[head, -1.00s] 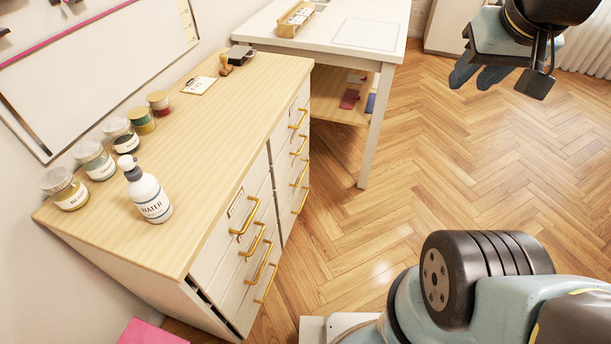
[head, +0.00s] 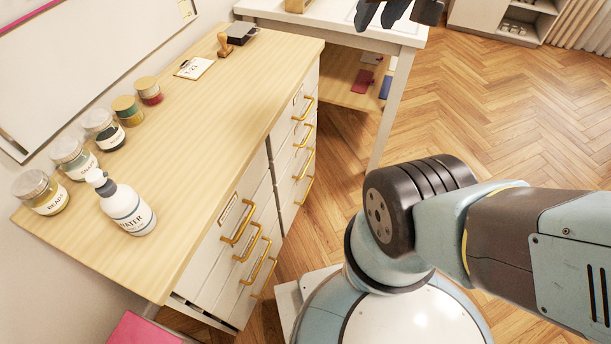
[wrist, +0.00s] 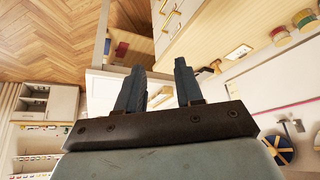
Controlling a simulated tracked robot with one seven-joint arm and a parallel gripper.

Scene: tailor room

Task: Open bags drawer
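A wooden-topped white cabinet (head: 205,130) stands at the left in the head view, with two columns of drawers. Each drawer has a brass handle, such as the near column's top handle (head: 240,222) and the far column's top handle (head: 304,108). The drawers look shut. Small label plates (head: 228,208) show, but I cannot read which drawer is for bags. My gripper (head: 384,12) is at the top edge, partly cut off, beyond the cabinet and apart from its handles. In the wrist view its two fingers (wrist: 159,75) are spread and empty. The cabinet handles (wrist: 170,18) show beyond them.
A white table (head: 400,32) stands behind the cabinet, with a lower shelf. Jars (head: 72,155), a water bottle (head: 128,208) and a stamp (head: 226,46) stand on the cabinet top. A pink object (head: 145,330) is at the lower left. Herringbone floor (head: 490,110) is clear at the right.

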